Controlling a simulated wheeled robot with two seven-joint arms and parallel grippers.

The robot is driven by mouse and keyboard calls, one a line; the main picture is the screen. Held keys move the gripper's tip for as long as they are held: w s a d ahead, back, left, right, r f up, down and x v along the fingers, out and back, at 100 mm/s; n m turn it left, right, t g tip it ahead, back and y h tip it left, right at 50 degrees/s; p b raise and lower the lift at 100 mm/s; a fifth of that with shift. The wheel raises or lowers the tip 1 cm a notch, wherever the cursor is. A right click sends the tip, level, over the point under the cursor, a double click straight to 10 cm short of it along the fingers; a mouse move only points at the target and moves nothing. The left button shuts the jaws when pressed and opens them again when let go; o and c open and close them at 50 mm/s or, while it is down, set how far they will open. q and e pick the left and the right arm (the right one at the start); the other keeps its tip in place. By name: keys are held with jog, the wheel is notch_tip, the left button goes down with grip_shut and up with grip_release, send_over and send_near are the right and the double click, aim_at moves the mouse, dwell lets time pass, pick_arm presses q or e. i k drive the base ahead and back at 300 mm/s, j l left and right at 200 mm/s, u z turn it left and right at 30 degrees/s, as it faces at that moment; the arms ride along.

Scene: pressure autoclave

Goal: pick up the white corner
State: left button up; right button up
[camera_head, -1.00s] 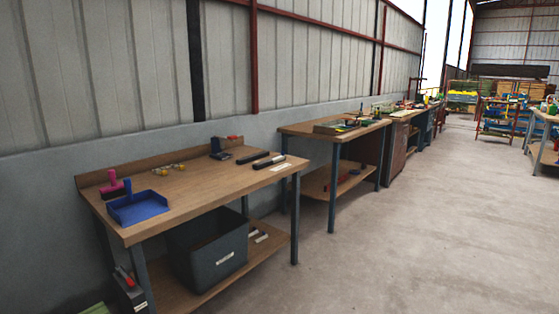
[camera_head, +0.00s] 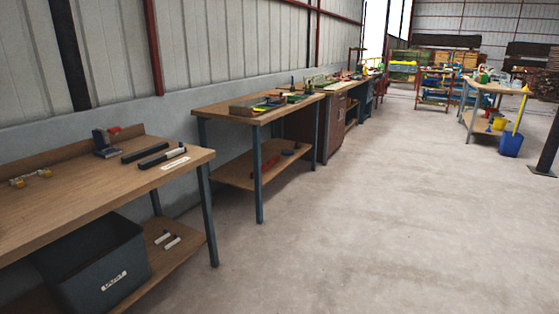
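I cannot make out a white corner for certain. Two small white pieces (camera_head: 167,240) lie on the lower shelf of the near workbench, too small to identify. A flat whitish strip (camera_head: 175,164) lies on its top near the right edge, beside two dark bars (camera_head: 150,154). Neither of my grippers is in view.
The near wooden workbench (camera_head: 80,195) stands at left, with a dark bin (camera_head: 95,265) below. A second bench (camera_head: 235,112) and a cabinet (camera_head: 322,130) follow along the wall. A blue bucket (camera_head: 511,145) stands at right. The concrete floor (camera_head: 370,220) between is clear.

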aim_at(175, 153)
jog(key=i+u, duration=0.25)
jog(key=i, duration=0.3)
jog(key=i+l+u, duration=0.2)
jog(key=i, duration=0.35)
jog(key=i+l+u, duration=0.25)
jog(key=i, duration=0.25)
jog(key=i+j, duration=0.05)
